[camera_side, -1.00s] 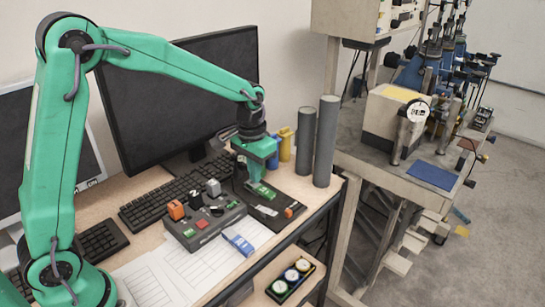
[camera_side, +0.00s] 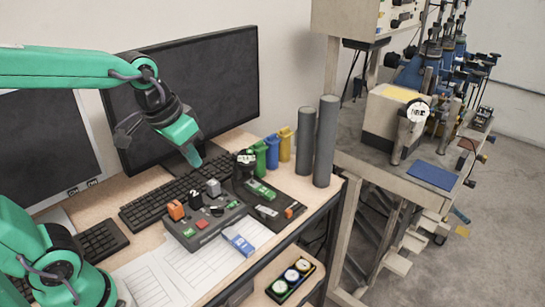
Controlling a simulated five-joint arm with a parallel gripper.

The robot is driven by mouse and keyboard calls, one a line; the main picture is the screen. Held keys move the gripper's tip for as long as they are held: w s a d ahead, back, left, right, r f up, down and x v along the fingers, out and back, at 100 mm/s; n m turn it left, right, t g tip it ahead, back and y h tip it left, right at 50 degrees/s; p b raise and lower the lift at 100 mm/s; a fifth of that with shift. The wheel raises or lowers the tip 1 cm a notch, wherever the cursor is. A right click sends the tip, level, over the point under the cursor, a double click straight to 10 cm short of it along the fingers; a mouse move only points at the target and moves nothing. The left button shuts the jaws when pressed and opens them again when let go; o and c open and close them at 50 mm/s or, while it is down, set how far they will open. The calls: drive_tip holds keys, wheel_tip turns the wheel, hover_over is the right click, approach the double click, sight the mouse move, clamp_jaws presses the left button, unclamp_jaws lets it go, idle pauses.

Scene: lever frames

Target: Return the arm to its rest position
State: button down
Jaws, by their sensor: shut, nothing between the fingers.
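My green arm reaches in from the left of the side view, its forearm raised and nearly level near the top left. My gripper (camera_side: 194,156) hangs in the air in front of the large monitor (camera_side: 185,90), over the back of the keyboard (camera_side: 170,190). Its fingers are shut with nothing between them, and it touches nothing that I can make out. My base stands at the lower left.
Green, blue and yellow holders and two grey cylinders (camera_side: 325,140) stand behind. A cluttered bench is at right.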

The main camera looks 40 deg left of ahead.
drive_tip(key=s+t, duration=0.1)
drive_tip(key=s, duration=0.6)
drive_tip(key=shift+a+t, duration=0.25)
drive_tip(key=shift+t, duration=0.05)
